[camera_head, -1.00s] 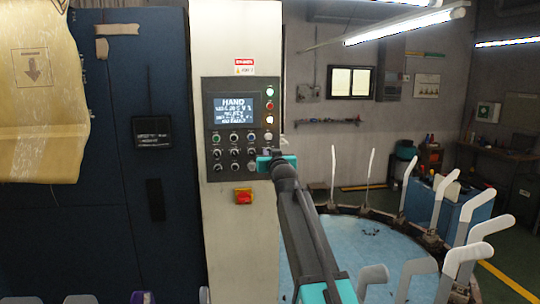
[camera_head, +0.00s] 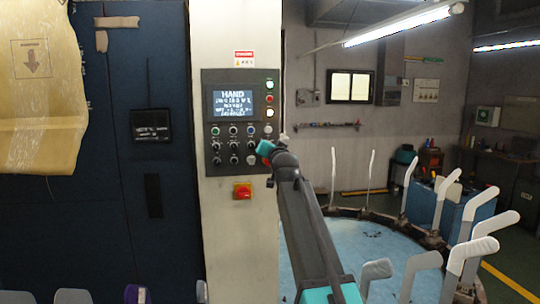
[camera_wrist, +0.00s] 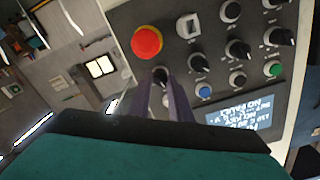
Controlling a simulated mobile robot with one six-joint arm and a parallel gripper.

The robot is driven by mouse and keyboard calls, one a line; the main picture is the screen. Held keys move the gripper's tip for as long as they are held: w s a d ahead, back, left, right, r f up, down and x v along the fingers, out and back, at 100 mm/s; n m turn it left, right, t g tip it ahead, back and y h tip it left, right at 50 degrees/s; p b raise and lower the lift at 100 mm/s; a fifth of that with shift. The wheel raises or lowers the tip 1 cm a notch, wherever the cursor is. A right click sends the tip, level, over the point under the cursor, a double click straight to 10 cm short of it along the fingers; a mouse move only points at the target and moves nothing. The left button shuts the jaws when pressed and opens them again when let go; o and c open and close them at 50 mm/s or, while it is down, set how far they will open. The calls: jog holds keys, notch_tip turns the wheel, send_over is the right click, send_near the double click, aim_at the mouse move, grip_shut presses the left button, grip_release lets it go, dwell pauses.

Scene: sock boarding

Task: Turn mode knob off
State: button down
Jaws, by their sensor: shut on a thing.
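A dark control panel (camera_head: 211,140) is fixed to the pale column, with a lit screen (camera_head: 236,103) headed HAND. Below the screen are rows of knobs and buttons. My gripper (camera_wrist: 161,86) reaches the panel's lower right area in the head view, where my wrist hides its tips. In the wrist view its two dark fingers are shut on a small black knob (camera_wrist: 160,73). The knob's label and pointer cannot be read. Other black knobs (camera_wrist: 198,62) sit beside it. The screen also shows upside down in the wrist view (camera_wrist: 248,112).
A round blue table (camera_head: 365,240) with several upright pale boards stands at the right.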

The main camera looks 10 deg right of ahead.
jog(key=shift+m+b, duration=1)
jog(key=shift+m, duration=0.6)
jog(key=c, duration=1.6)
grip_release()
jog(key=shift+s, duration=0.15)
jog(key=shift+s+b, duration=1.75)
jog(key=shift+s, duration=5)
